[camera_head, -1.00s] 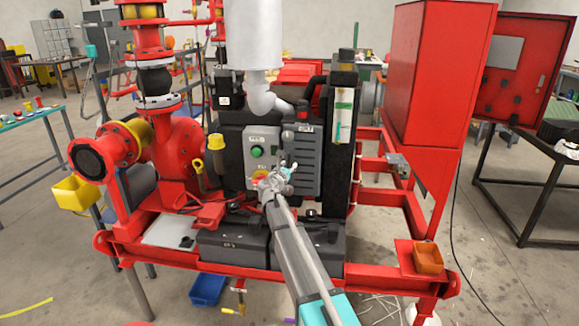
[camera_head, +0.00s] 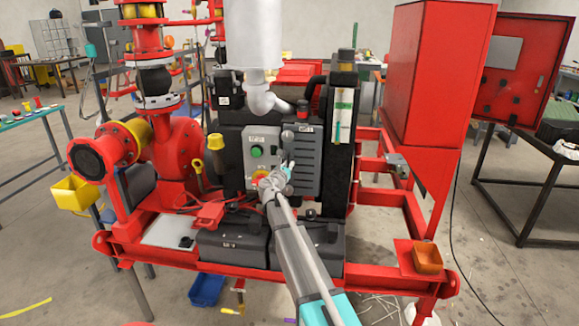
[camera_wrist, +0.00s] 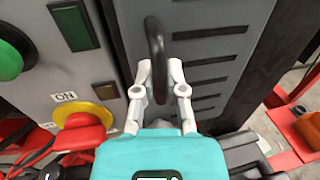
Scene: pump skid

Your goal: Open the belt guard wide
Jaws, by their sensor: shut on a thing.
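The belt guard (camera_head: 307,165) is a grey panel with dark horizontal slots, right of the grey control box in the head view. In the wrist view the guard (camera_wrist: 212,75) fills the upper right, with its black upright handle (camera_wrist: 154,40) near its left edge. My gripper (camera_wrist: 161,68) is shut on this handle, one finger on each side of its lower part. In the head view my gripper (camera_head: 288,168) is at the guard's left side, and my arm hides part of its lower area. The guard looks closed, flush beside the control box.
The control box (camera_head: 261,150) with a green button and a red knob on yellow (camera_wrist: 82,125) stands close left of my gripper. Black boxes (camera_head: 232,240) sit below. Open floor lies in front.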

